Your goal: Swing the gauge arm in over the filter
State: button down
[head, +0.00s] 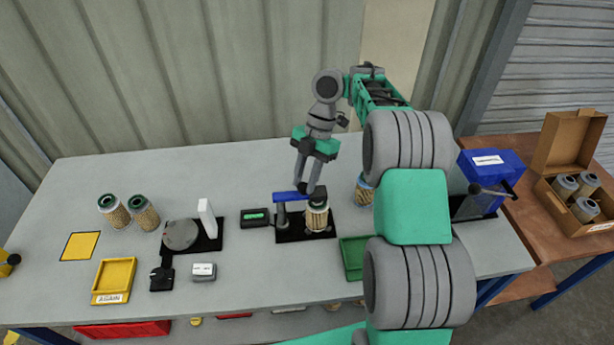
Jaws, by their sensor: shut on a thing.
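The filter (316,220), a pleated tan cartridge with a dark top, stands upright on the same plate.
A black box with a green display (254,217) is left of the gauge. A green tray (354,256) lies right, partly behind my arm. Two filters (143,213) and a round grey plate (180,234) stand left. A blue machine (487,180) stands right.

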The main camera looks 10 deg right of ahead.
dwell(0.3)
jog(key=c, duration=1.1)
grip_release()
